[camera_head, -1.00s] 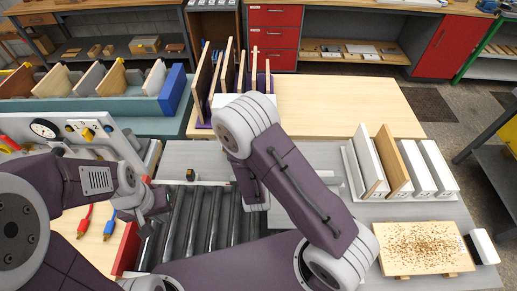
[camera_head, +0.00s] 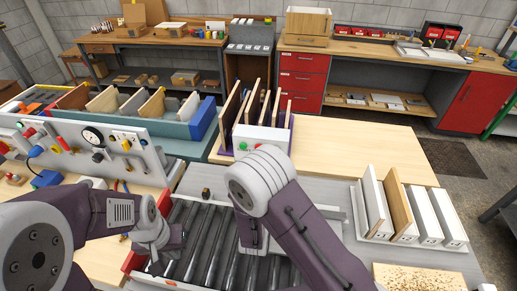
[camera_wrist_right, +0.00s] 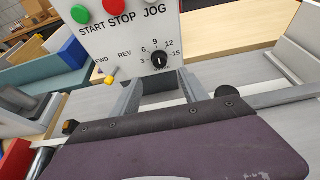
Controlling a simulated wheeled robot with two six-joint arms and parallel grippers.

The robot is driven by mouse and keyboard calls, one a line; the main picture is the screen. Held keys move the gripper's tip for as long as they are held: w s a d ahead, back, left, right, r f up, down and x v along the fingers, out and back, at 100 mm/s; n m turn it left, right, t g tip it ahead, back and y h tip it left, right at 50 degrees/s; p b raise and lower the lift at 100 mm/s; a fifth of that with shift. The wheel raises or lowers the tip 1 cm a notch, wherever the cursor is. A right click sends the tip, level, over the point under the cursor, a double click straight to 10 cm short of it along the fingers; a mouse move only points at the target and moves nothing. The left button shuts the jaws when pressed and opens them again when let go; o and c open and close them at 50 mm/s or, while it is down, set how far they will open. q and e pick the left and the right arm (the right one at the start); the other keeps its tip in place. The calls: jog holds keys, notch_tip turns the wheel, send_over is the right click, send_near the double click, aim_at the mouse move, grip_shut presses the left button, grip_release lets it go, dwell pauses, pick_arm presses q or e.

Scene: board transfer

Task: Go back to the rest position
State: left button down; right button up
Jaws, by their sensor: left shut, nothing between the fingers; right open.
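My left gripper (camera_head: 163,258) is at the lower left of the head view, over the left edge of the roller conveyor (camera_head: 205,245). It is shut and empty; its fingertips are small and partly dark there. My right arm bends over the middle of the conveyor. Its gripper is mostly hidden behind my arm in the head view. In the right wrist view the right gripper (camera_wrist_right: 160,92) shows two grey fingers apart with nothing between them. They point toward the white control box (camera_wrist_right: 140,42) with START, STOP and JOG buttons.
Boards stand in a purple rack (camera_head: 226,158) behind the conveyor. A white rack (camera_head: 375,238) with several boards and a speckled board (camera_head: 425,277) are at the right. A teal bin (camera_head: 175,130) with dividers and a gauge panel (camera_head: 75,150) are at the left. The wooden tabletop (camera_head: 360,150) is clear.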

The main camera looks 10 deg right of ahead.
jog(key=shift+s, duration=0.15)
jog(key=w+d+r+m+h, duration=0.2)
jog(key=d+r+m+h, duration=0.25)
jog(key=d+r, duration=0.4)
jog(key=s+d+m+g+h+b, duration=0.1)
jog(key=s+d+m+g, duration=0.35)
jog(key=d, duration=0.25)
jog(key=s+d+m+g+h, duration=0.2)
jog(key=s+d+m+g, duration=0.1)
jog(key=s+d+m, duration=0.3)
jog(key=s+d+f+m+g+y, duration=0.1)
jog(key=s+f+m+g+y, duration=0.15)
jog(key=s+m, duration=0.2)
jog(key=s+f+m+g+y, duration=0.1)
jog(key=s+m+g, duration=0.2)
jog(key=s, duration=0.3)
jog(key=a+f+m+t+y, duration=0.1)
jog(key=a+f+m+y, duration=0.3)
jog(key=a+m+y, duration=0.4)
jog(key=a+m, duration=0.2)
jog(key=a, duration=0.5)
jog(key=shift+b, duration=0.4)
